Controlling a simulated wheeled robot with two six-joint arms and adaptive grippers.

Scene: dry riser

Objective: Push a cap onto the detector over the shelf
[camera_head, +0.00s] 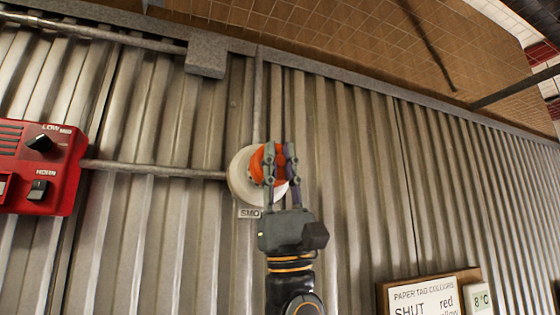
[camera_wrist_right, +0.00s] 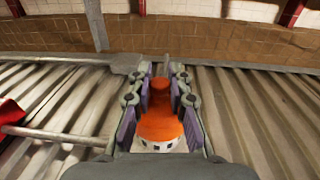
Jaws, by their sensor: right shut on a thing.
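The detector (camera_head: 240,180) is a round white unit on the corrugated wall, with a label "SMO" just below it. An orange cap (camera_head: 257,165) is at the detector's face, in front of its middle; I cannot tell whether it is fully seated. My right gripper (camera_head: 279,165) is shut on the cap from below. In the right wrist view the orange cap (camera_wrist_right: 160,122) sits between the two fingers of my right gripper (camera_wrist_right: 160,85), and a white slotted rim shows at its near edge. My left gripper is not in view. The shelf is not seen.
A red box (camera_head: 40,165) with switches is on the wall at left, joined to the detector by a grey conduit (camera_head: 150,170). A grey junction block (camera_head: 206,55) is above. A framed paper-tag sign (camera_head: 425,297) and a small display (camera_head: 482,299) are lower right.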

